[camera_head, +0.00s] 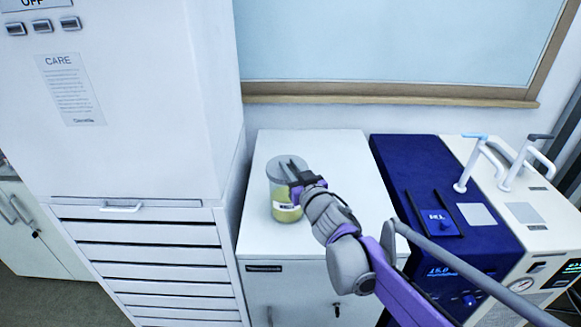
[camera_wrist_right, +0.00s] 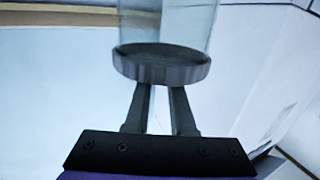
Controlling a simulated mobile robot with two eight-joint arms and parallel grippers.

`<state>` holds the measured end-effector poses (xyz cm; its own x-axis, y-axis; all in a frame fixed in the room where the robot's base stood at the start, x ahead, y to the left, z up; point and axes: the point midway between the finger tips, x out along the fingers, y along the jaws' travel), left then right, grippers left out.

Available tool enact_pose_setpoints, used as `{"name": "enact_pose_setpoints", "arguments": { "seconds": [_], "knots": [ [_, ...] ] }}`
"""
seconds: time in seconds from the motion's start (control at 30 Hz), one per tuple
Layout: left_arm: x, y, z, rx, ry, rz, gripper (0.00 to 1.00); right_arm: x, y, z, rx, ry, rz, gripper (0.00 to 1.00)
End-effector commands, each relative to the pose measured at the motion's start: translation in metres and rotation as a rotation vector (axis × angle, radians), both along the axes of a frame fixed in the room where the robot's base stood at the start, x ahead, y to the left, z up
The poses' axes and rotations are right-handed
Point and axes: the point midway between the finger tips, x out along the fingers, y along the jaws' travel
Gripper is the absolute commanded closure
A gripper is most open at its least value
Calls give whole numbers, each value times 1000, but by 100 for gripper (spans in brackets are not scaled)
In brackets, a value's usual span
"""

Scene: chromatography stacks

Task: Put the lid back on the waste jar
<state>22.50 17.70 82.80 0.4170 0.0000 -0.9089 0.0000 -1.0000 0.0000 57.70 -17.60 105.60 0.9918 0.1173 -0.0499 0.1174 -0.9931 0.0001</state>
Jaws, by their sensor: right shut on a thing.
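The waste jar (camera_head: 284,205) is a clear upright cylinder with yellowish contents and a white label, standing on the white cabinet top. Its grey round lid (camera_head: 277,173) is at the jar's mouth. The fingers of my right gripper (camera_head: 294,169) reach over the lid from the right and are shut on it. In the right wrist view the ridged grey lid (camera_wrist_right: 160,66) is at the fingertips, with the clear jar wall (camera_wrist_right: 165,22) beyond it. I cannot tell whether the lid is fully seated. My left gripper is not in view.
The white cabinet top (camera_head: 320,150) is otherwise clear. A tall white cabinet (camera_head: 130,130) stands to the left. A blue and cream instrument stack (camera_head: 410,160) with white handles stands to the right. A wall with a wood-framed panel (camera_head: 390,45) is behind.

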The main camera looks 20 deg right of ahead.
Motion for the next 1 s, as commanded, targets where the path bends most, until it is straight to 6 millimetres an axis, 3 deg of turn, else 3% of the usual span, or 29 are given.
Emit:
{"name": "enact_pose_setpoints", "arguments": {
  "seconds": [0.3, 0.33, 0.5, 0.73, 0.9, 1.0],
  "knots": [
    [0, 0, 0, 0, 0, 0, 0, 0, 0, 0, 0, 0, 0, 100],
    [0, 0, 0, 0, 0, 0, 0, 0, 0, 0, 0, 0, 0, 76],
    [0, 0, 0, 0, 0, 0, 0, 0, 0, 0, 0, 0, 0, 45],
    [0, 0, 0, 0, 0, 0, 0, 0, 0, 0, 0, 0, 0, 42],
    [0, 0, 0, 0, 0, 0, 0, 0, 0, 0, 0, 0, 0, 12],
    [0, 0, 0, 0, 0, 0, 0, 0, 0, 0, 0, 0, 0, 12]
  ]
}}
